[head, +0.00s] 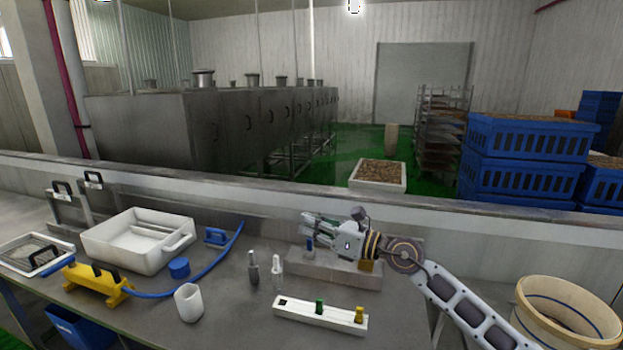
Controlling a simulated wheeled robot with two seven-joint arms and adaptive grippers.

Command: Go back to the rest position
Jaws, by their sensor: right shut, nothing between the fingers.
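My right gripper (308,228) is shut and empty. Its arm comes in from the lower right, and the gripper points left above a grey block (335,272) at the back of the metal table. A small blue-topped item (310,244) stands at the block, just below the fingers; I cannot tell whether they touch it. My left gripper is not in view.
A white rack (318,316) holds green and yellow pieces. Two small bottles (253,268), a white cup (188,302), a white tub (102,256) and a yellow device (97,285) with blue hose stand left. A wooden tub (558,300) is at right.

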